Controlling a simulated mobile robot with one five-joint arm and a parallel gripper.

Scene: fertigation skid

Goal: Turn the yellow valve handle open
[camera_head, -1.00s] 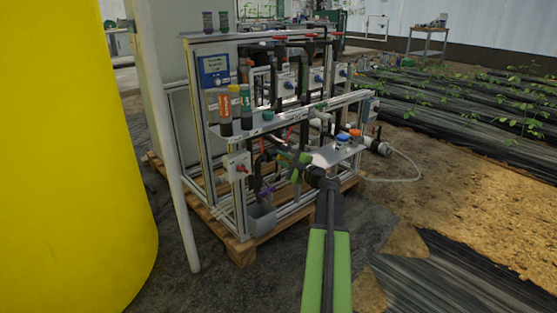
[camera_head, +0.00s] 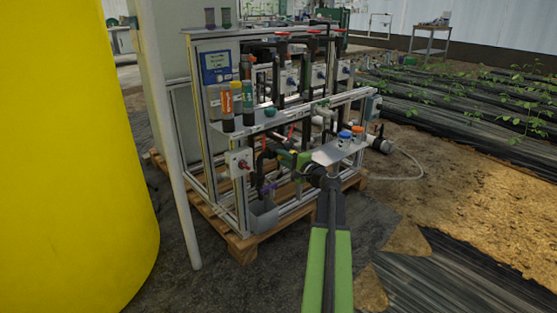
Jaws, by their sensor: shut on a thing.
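My gripper (camera_head: 292,159), green and black, reaches into the front of the fertigation skid, among the black pipework below the upper shelf. It is shut at the pipework there, on what appears to be the yellow valve handle. The handle is too small and too covered by the jaws to make out clearly, so its angle cannot be told. My green and black arm comes up from the bottom of the view.
A metal plate (camera_head: 326,157) with blue- and orange-capped bottles is just right of my gripper. A grey bin (camera_head: 262,217) hangs below left. A red-knobbed switch box (camera_head: 240,162) is left. A yellow tank (camera_head: 70,160) fills the far left.

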